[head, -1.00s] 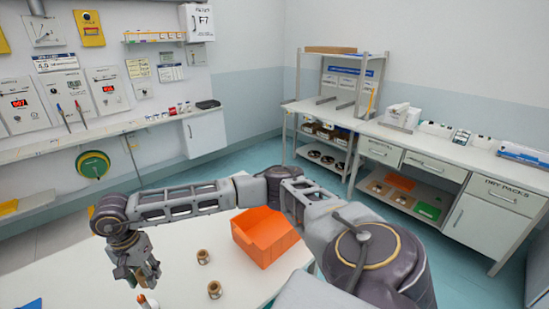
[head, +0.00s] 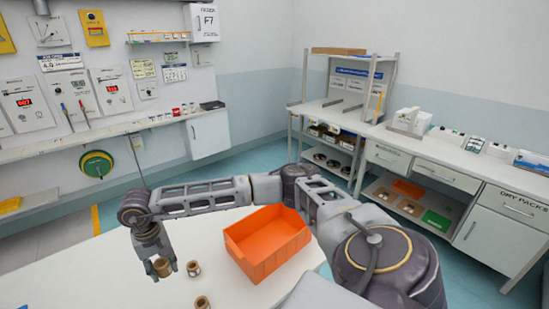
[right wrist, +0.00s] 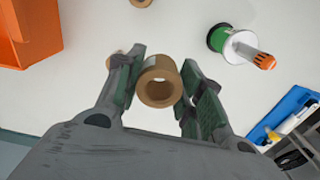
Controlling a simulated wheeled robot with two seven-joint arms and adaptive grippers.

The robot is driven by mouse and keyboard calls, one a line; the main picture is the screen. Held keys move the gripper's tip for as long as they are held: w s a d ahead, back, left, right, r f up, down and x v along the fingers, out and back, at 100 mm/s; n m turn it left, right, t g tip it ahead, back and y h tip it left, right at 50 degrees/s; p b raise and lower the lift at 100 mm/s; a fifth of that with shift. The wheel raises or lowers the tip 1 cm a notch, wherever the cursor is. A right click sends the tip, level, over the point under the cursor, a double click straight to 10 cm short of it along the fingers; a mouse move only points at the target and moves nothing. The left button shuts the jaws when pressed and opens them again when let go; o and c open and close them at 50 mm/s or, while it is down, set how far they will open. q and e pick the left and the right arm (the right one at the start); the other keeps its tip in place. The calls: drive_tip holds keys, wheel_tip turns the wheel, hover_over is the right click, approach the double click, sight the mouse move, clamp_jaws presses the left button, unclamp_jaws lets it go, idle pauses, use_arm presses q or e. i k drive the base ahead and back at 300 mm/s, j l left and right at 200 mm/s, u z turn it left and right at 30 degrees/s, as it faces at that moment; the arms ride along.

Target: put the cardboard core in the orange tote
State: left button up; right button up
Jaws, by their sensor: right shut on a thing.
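My right gripper (head: 160,266) is shut on a brown cardboard core (right wrist: 158,88), a short hollow tube. In the right wrist view the core sits between the two green-padded fingers (right wrist: 160,84), its open end facing the camera. It appears to be above the white table. The orange tote (head: 262,262) stands on the table to the right of the gripper in the head view. It looks empty, and its corner shows at the upper left of the right wrist view (right wrist: 28,35). My left gripper is not in view.
The right wrist view shows a green and white spool with an orange-tipped post (right wrist: 240,45) and a blue tray (right wrist: 290,118) at the right.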

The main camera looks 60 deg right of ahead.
sight(263, 249)
drive_tip(key=l, duration=1.05)
drive_tip(key=k+l, duration=0.15)
drive_tip(key=l, duration=0.9)
